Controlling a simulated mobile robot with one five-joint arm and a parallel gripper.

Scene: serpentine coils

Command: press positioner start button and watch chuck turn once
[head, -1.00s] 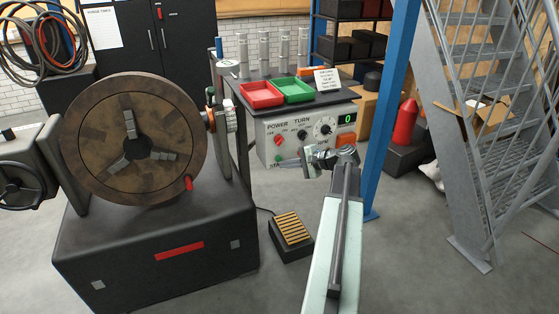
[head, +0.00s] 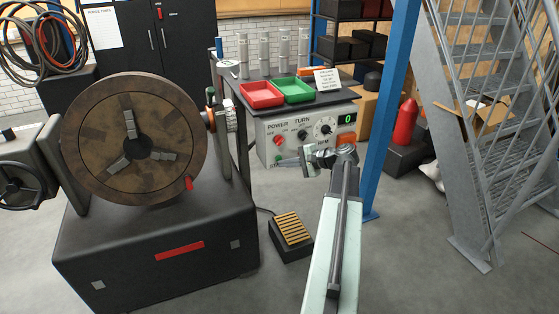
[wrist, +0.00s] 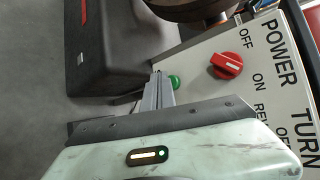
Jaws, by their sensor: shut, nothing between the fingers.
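The round brown chuck (head: 92,140) faces me at the left, with grey jaws and a red marker at its lower right rim. The grey control box (head: 345,139) has POWER and TURN labels and a green readout showing 0. Its green button (wrist: 175,82) shows in the wrist view, partly behind my fingers; it also peeks out in the head view (head: 279,157). My gripper (wrist: 157,76) is shut and empty, its fingertips close beside the button. I cannot tell whether they touch it. The red power knob (wrist: 229,65) is right of the fingers in the wrist view.
A red tray (head: 261,103) and a green tray (head: 292,98) stand above the box. A foot pedal (head: 291,231) lies on the floor. A blue post (head: 388,115) stands right of my arm, with metal stairs (head: 475,130) beyond.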

